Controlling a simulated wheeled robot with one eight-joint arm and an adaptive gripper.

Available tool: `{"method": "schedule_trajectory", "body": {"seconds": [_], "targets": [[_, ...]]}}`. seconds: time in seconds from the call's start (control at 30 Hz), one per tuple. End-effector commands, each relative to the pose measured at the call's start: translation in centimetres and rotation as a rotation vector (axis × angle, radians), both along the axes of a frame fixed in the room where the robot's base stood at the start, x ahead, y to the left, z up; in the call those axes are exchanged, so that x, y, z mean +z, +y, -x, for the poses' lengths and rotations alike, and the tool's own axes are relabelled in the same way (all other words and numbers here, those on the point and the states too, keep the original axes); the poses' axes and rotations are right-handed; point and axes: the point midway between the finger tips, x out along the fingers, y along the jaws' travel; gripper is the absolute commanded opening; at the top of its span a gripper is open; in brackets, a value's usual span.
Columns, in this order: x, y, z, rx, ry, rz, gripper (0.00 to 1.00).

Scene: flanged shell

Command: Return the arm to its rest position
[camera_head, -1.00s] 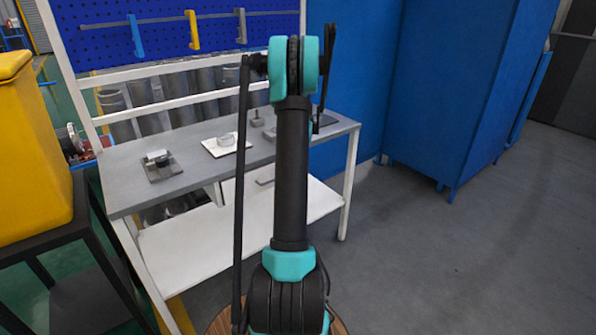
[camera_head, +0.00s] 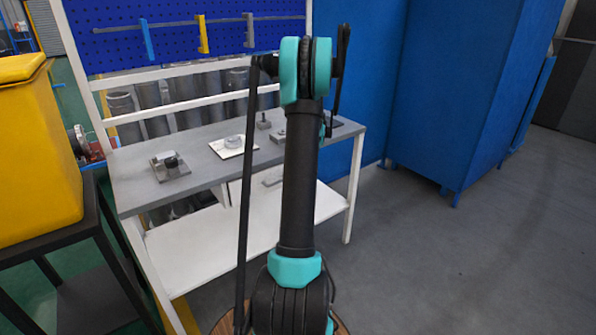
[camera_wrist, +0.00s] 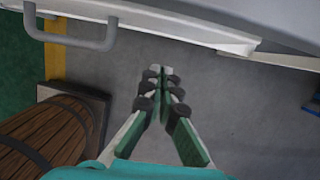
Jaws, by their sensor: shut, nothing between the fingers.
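My gripper (camera_wrist: 161,72) shows in the wrist view with its fingers together and nothing between them. It hangs over bare grey floor, apart from the workbench edge at the top of that view. In the head view my arm stands upright in front of the workbench (camera_head: 128,200), and it hides part of the bench top. My gripper cannot be made out in the head view.
On the bench lie a dark plate with small parts (camera_head: 170,167), a white plate with a round grey part (camera_head: 232,145) and a small grey block (camera_head: 263,122). A yellow bin (camera_head: 38,150) stands left, a blue cabinet (camera_head: 450,90) right. Floor at right (camera_head: 480,260) is clear.

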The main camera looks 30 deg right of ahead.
Motion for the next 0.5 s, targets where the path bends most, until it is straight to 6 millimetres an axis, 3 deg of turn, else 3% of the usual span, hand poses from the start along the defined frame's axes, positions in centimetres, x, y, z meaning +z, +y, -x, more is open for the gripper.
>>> {"method": "schedule_trajectory", "body": {"seconds": [0.2, 0.5], "targets": [[4.8, 0.0, 1.2, 0.001, 0.001, 0.000, 0.00], [8.2, -0.1, 2.0, 0.001, 0.002, 0.000, 0.00]]}}
